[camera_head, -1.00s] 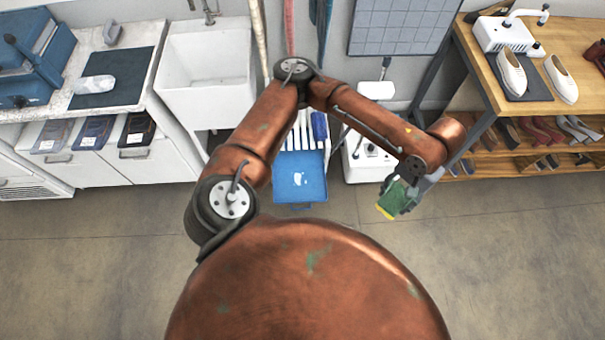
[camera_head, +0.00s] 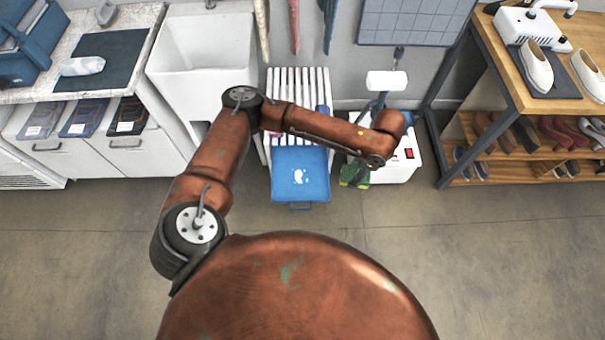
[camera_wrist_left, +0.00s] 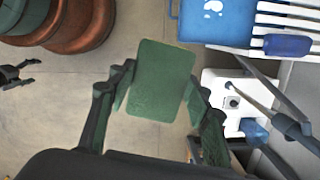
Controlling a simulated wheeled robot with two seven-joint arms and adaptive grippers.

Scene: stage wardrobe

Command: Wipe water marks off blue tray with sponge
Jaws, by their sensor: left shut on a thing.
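The blue tray (camera_head: 300,198) lies on the front end of a white slatted rack. Pale water marks (camera_head: 300,177) show near its middle. The tray is partly in the wrist view (camera_wrist_left: 217,32), with white marks (camera_wrist_left: 212,6) at the top edge. My left gripper (camera_head: 354,173) is just right of the tray in the head view, apart from it. It is shut on a green sponge (camera_wrist_left: 160,80), gripped by its two sides. In the head view the sponge is small and partly hidden by the gripper. My right gripper (camera_wrist_left: 20,72) shows small at the wrist view's left edge, its fingers apart.
The white slatted rack (camera_head: 299,80) bears a blue item (camera_wrist_left: 287,45) beside the tray. A white box-like appliance (camera_head: 402,165) stands right of the rack, close to my left gripper. A white sink (camera_head: 200,75) is to the left. The floor in front is clear.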

